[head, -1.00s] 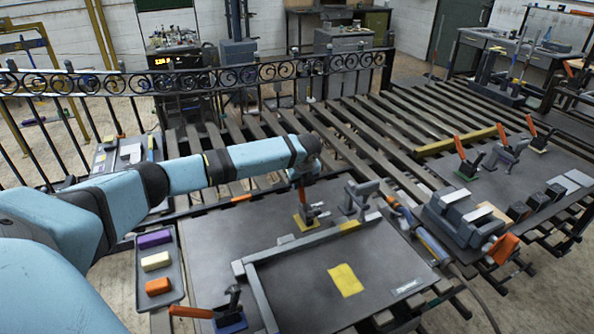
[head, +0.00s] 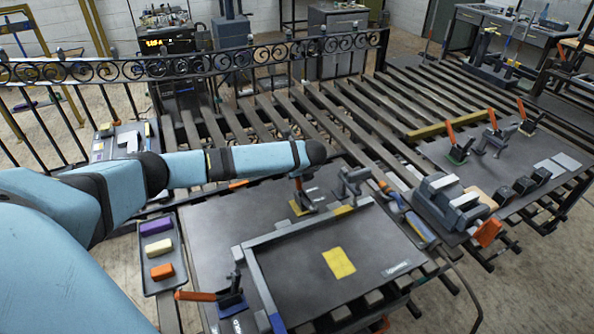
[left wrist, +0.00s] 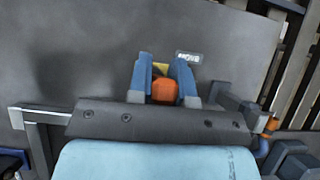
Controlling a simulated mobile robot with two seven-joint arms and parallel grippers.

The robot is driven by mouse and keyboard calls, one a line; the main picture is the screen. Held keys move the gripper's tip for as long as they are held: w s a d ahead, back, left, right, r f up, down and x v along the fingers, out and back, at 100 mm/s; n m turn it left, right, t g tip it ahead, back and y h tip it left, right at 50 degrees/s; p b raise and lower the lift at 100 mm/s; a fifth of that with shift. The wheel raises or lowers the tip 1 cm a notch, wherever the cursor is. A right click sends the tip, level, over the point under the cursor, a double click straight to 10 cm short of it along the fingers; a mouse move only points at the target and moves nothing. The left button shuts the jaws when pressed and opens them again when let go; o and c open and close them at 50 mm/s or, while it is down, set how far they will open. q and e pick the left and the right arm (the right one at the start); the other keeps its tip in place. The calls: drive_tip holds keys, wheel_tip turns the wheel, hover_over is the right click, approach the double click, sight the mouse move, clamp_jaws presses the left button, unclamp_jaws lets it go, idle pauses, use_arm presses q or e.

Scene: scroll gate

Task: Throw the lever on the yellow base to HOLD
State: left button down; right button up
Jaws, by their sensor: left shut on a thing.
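The toggle clamp on the yellow base (head: 301,207) stands on the near bench in the head view, just below the end of my left arm. In the left wrist view its orange lever handle (left wrist: 164,91) lies between the blue fingers of my left gripper (left wrist: 163,76), which is shut on it. Part of the yellow base (left wrist: 160,68) shows behind the handle. A small plate (left wrist: 188,58) with lettering like MOVE lies beyond the fingertips. No HOLD plate is readable. In the head view the fingers are too small to make out. My right gripper is not in view.
A grey clamp (head: 352,183) stands close right of the yellow base. A blue-based clamp (head: 232,301) with an orange handle is at the near left, and a green-based one (head: 458,153) is on the far bench. A scrolled gate (head: 190,62) runs behind.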

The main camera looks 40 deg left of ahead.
use_arm(q)
drive_tip(key=c, duration=1)
unclamp_jaws()
drive_tip(key=shift+c, duration=0.2)
drive_tip(key=b+v, duration=0.1)
drive_tip(key=v, duration=1.2)
drive_tip(key=shift+s+d+r, duration=0.15)
drive_tip(key=shift+d+r, duration=0.05)
drive_tip(key=shift+r, duration=0.15)
